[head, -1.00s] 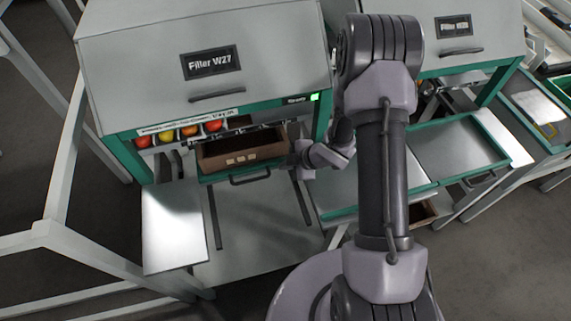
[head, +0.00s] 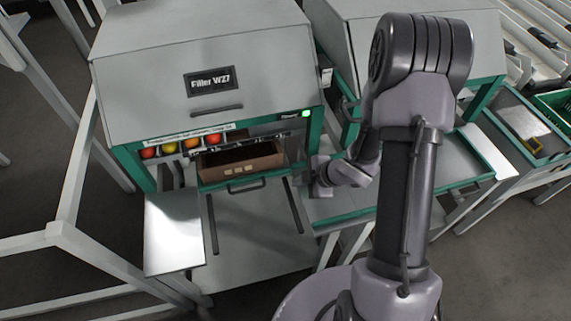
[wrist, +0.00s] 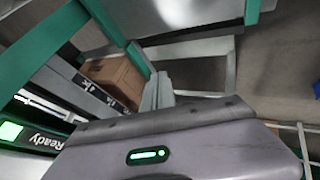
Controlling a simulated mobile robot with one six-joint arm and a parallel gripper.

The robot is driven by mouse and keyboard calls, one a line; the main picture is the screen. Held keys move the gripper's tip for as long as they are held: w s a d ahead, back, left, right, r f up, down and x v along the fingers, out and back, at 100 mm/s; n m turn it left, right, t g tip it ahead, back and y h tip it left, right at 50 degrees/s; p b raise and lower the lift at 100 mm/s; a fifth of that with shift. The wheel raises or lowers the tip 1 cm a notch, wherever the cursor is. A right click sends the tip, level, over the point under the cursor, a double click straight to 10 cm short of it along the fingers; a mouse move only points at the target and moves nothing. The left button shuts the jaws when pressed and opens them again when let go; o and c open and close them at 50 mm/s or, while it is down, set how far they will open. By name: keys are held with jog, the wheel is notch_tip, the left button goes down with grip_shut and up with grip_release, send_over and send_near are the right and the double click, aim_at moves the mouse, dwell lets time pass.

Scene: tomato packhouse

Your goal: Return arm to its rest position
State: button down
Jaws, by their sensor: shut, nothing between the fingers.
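My gripper (head: 318,178) is at the right front corner of the machine labelled Filler W27 (head: 205,50), to the right of its open box bay. In the wrist view the narrow grey fingers (wrist: 157,92) are together and empty. My arm is bent, with its elbow high on the right side of the head view.
An open brown carton (head: 240,172) sits in the filler's bay, left of my gripper. A grey side shelf (head: 172,230) is at its left. A green-edged table (head: 475,150) lies behind my arm. The filler's Ready light (wrist: 12,131) glows green. White frame rails (head: 75,165) stand at left.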

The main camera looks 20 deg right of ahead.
jog(key=d+r+m+t+h, duration=0.1)
jog(key=d+r+m+h, duration=0.3)
jog(key=r, duration=0.6)
jog(key=d+r+m+h, duration=0.2)
jog(key=r+m, duration=0.4)
jog(key=r, duration=0.4)
jog(key=s+a+r+m+y, duration=0.1)
jog(key=s+a+r+m, duration=0.2)
jog(key=s, duration=0.3)
jog(key=s+a+r+m+y+b, duration=0.1)
jog(key=s+a+r+m, duration=0.2)
jog(key=s, duration=0.4)
jog(key=s+a+r+m+g+y, duration=0.1)
jog(key=s+a+r+m, duration=0.3)
jog(key=s+a+m, duration=0.1)
jog(key=shift+s+a, duration=0.75)
jog(key=shift+a, duration=0.35)
